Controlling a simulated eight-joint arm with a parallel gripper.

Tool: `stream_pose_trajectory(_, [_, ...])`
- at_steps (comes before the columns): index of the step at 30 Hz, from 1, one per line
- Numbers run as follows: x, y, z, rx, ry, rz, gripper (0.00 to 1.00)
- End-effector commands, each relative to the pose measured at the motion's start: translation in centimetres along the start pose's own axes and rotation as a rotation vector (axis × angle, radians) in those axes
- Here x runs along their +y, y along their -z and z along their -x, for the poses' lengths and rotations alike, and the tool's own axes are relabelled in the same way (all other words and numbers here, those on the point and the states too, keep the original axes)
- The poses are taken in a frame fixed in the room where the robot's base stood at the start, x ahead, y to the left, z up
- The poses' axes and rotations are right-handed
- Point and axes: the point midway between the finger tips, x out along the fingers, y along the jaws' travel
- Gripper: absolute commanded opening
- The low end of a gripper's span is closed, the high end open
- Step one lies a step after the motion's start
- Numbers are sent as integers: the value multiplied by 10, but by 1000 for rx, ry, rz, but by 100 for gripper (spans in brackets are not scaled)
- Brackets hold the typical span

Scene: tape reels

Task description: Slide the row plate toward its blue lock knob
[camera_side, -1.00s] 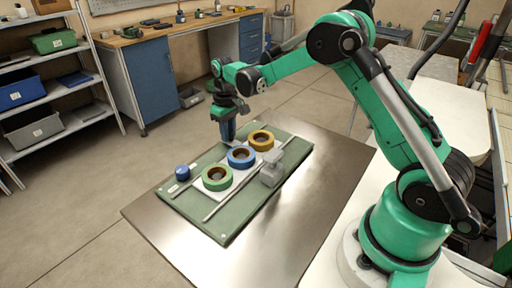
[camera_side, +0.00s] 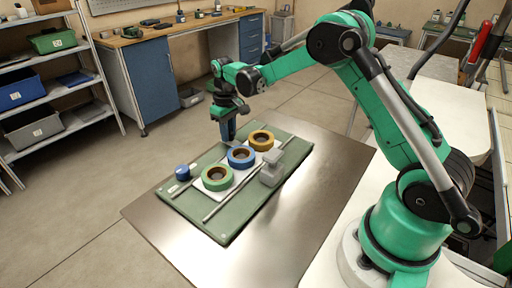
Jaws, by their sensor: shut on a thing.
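The row plate (camera_side: 206,186) is a pale strip on a green board (camera_side: 232,232). It carries a green reel (camera_side: 212,187), a blue reel (camera_side: 236,163) and a yellow reel (camera_side: 256,147) in a line. The blue lock knob (camera_side: 182,173) stands on the board beyond the green-reel end, to the left, with a gap between it and the plate. My gripper (camera_side: 228,139) points down at the far edge of the row, behind the blue reel. It is shut on what appears to be the row plate; the reel hides the exact contact.
A grey block (camera_side: 270,174) stands on the near side of the row, close to the blue and yellow reels. A thin rail (camera_side: 222,204) runs along the near side. The steel table (camera_side: 318,180) is clear around the board.

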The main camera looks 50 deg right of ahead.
Motion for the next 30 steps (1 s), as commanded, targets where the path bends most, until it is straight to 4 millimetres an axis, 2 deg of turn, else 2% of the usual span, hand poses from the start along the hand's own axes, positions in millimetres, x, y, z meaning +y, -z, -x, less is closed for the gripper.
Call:
stream_pose_trajectory(14, [-4,0,1,-1,0,2,0])
stream_pose_trajectory(24, [-73,1,1,-1,0,4,0])
stream_pose_trajectory(30, [-86,0,0,0,2,0,0])
